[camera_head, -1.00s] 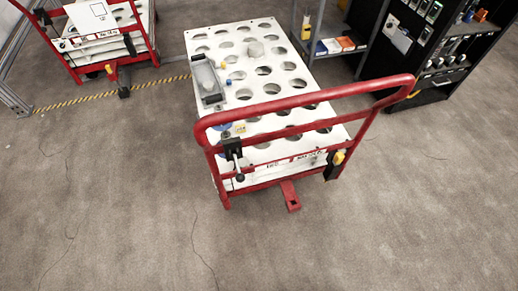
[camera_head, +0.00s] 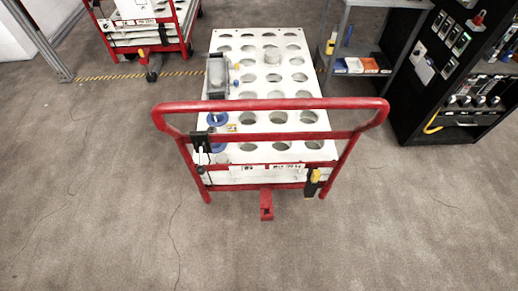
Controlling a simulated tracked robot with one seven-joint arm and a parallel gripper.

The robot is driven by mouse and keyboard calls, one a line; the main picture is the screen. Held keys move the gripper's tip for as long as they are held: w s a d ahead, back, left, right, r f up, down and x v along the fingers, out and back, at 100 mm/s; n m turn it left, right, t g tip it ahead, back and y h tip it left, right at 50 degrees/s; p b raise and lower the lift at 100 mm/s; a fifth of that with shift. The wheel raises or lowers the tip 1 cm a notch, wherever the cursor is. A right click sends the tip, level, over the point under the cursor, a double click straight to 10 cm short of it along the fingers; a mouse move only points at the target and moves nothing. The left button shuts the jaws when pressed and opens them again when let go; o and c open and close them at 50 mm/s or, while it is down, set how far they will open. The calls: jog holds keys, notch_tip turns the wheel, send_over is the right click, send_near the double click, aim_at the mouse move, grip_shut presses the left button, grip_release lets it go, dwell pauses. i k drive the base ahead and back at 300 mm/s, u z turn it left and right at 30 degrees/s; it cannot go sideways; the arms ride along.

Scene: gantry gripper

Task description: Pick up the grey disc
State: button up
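A small grey round piece (camera_head: 272,56), which looks like the grey disc, sits on the perforated white top of a cart (camera_head: 262,94), toward its far end. It appears to stand in or over one of the holes; I cannot tell which. A grey box-like object (camera_head: 217,80) with a clear or dark top lies at the left edge of the cart top. Blue round pieces (camera_head: 217,119) sit near the left front of the top. My gripper is not in view.
The cart's red handle frame (camera_head: 270,104) rises on the near side, with a red pedal (camera_head: 266,206) low in front. A shelf rack (camera_head: 362,62) and black tool cabinet (camera_head: 450,90) stand right. Another red cart (camera_head: 148,30) is at back left. The carpet floor (camera_head: 120,210) in front is clear.

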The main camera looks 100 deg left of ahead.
aim_at(221, 158)
jog(key=z, duration=0.1)
jog(key=i, duration=1.55)
jog(key=u, duration=1.75)
jog(key=i, duration=0.15)
jog(key=u, duration=2.75)
jog(key=i, duration=1.65)
jog(key=z, duration=0.25)
